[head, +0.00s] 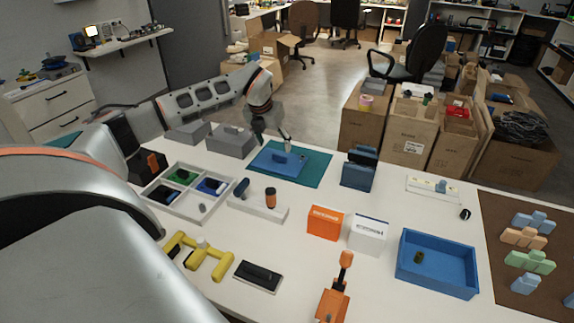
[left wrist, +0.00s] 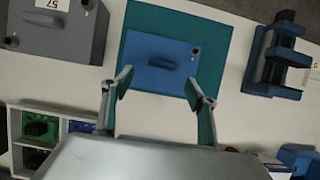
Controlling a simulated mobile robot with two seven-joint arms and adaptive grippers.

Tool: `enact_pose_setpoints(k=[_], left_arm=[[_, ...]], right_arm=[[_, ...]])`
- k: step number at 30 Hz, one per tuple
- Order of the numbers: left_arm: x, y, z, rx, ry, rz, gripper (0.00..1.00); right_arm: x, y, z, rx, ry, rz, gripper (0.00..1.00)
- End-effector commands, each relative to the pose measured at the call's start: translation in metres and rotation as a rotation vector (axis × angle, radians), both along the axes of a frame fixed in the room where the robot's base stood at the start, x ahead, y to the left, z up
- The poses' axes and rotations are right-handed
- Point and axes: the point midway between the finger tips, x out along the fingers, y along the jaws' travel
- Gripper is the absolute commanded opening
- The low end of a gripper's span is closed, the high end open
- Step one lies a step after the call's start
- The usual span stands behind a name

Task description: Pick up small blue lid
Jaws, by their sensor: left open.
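The small blue lid (head: 275,165) is a flat blue plate with a raised handle. It lies on a teal mat (head: 318,170) at the back of the white table. In the left wrist view the lid (left wrist: 150,80) shows its handle in the middle and a small round mark near its upper right corner. My left gripper (head: 286,144) is over the far part of the lid in the head view. In the left wrist view its two fingers (left wrist: 158,84) are spread apart with nothing between them, and the lid lies beyond them. My right gripper is not in view.
A grey box (head: 232,143) stands left of the mat and a blue stand (head: 359,170) stands right of it. A white divided tray (head: 172,206) and a white holder (head: 262,207) are nearer. A blue bin (head: 437,286) is at the right front.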

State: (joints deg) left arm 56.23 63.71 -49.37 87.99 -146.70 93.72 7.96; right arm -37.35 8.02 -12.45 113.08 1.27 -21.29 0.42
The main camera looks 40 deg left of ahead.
Motion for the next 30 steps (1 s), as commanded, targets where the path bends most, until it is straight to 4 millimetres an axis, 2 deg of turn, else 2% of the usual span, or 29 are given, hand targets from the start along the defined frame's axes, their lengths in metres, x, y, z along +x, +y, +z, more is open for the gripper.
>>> enact_pose_setpoints(k=[10, 18, 28, 30], left_arm=[[0.013, 0.003, -0.032, -0.001, 0.002, 0.0, 0.58], [0.028, 0.006, -0.066, -0.002, 0.002, 0.001, 0.58], [0.031, 0.007, -0.07, 0.0, 0.001, 0.0, 0.58], [0.031, 0.007, -0.07, 0.0, 0.001, 0.0, 0.4]], right_arm=[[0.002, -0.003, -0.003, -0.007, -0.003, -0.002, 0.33], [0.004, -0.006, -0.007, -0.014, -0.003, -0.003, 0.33], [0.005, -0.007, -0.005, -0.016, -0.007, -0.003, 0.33], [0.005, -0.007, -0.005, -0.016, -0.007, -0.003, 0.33]])
